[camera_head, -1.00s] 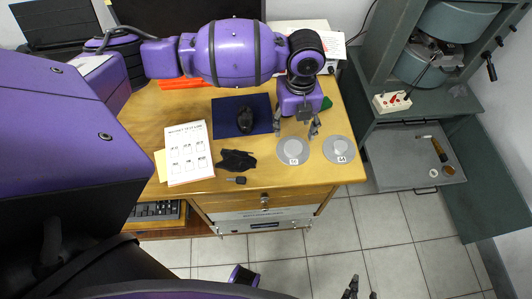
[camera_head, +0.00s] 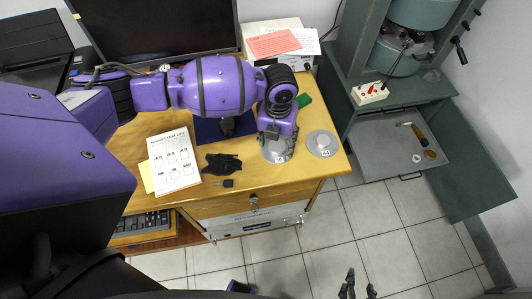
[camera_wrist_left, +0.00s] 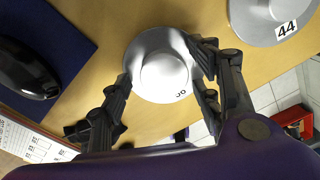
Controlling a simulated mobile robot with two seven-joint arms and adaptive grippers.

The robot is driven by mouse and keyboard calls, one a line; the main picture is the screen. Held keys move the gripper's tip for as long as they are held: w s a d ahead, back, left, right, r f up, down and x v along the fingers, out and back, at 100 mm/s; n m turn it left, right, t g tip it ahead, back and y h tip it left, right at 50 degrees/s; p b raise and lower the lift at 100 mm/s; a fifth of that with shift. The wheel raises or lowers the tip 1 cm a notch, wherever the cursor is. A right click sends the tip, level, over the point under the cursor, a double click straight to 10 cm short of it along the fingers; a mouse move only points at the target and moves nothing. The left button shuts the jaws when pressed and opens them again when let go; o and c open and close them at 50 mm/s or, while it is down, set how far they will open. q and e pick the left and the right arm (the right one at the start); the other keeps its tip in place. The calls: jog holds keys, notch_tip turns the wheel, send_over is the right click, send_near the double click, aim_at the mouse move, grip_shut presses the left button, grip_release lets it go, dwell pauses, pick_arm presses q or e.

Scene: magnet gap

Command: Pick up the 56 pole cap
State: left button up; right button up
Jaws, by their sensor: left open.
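One grey round pole cap (camera_head: 277,155) with a raised centre lies flat near the desk's front edge; it also shows in the left wrist view (camera_wrist_left: 163,73). Its small label is too blurred and foreshortened to read surely. My left gripper (camera_wrist_left: 165,76) is open, its fingers on either side of this cap; I cannot tell whether they touch it. The gripper partly hides the cap in the head view. A second cap (camera_head: 321,144), labelled 44 in the left wrist view (camera_wrist_left: 272,18), lies to its right. My right gripper (camera_head: 359,287) is at the bottom edge, fingers apart and empty.
A dark mouse (camera_wrist_left: 28,68) sits on a blue pad (camera_wrist_left: 62,30). A grey cabinet with an open drawer (camera_head: 398,148) stands at right.

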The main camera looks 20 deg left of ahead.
pick_arm(q)
jog(key=shift+c, duration=0.4)
grip_shut()
jog(key=shift+w, duration=0.1)
